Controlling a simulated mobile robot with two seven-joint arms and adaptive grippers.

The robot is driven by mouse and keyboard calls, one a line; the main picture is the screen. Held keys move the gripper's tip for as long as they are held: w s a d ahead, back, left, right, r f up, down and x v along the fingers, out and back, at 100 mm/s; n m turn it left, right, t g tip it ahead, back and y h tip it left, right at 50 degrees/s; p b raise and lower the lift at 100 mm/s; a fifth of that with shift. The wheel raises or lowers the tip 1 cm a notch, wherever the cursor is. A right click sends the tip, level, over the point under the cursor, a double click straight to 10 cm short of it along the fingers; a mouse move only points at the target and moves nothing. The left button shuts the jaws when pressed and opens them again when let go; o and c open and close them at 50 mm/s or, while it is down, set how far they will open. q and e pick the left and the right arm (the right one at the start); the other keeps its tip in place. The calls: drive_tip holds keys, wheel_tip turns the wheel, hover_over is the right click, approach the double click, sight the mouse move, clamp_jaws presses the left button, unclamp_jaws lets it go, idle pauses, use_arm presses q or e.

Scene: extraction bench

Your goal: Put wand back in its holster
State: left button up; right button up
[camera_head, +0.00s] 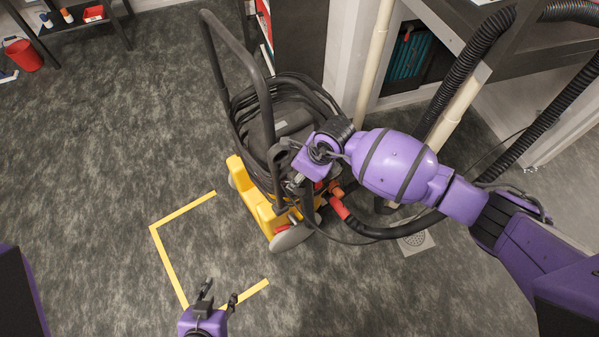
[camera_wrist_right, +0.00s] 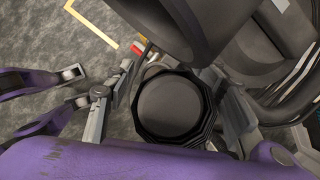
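A yellow-based extraction machine (camera_head: 256,203) with a black body stands on the floor in the head view. My right gripper (camera_head: 290,172) is over its front side, beside the upright handle and coiled hose. In the right wrist view, the fingers of my right gripper (camera_wrist_right: 168,112) lie on either side of a black, octagonal-ended piece (camera_wrist_right: 170,106). I cannot tell whether this is the wand, or whether the fingers touch it. I cannot clearly pick out the wand or its holster. My left gripper (camera_head: 218,298) is low in the head view, fingers apart and empty, away from the machine.
A black handle frame (camera_head: 262,85) rises from the machine. A black hose with a red end (camera_head: 339,207) runs out to the right. Ribbed black hoses (camera_head: 478,55) hang at upper right.

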drive_tip(key=v, duration=1.2)
idle(0.4)
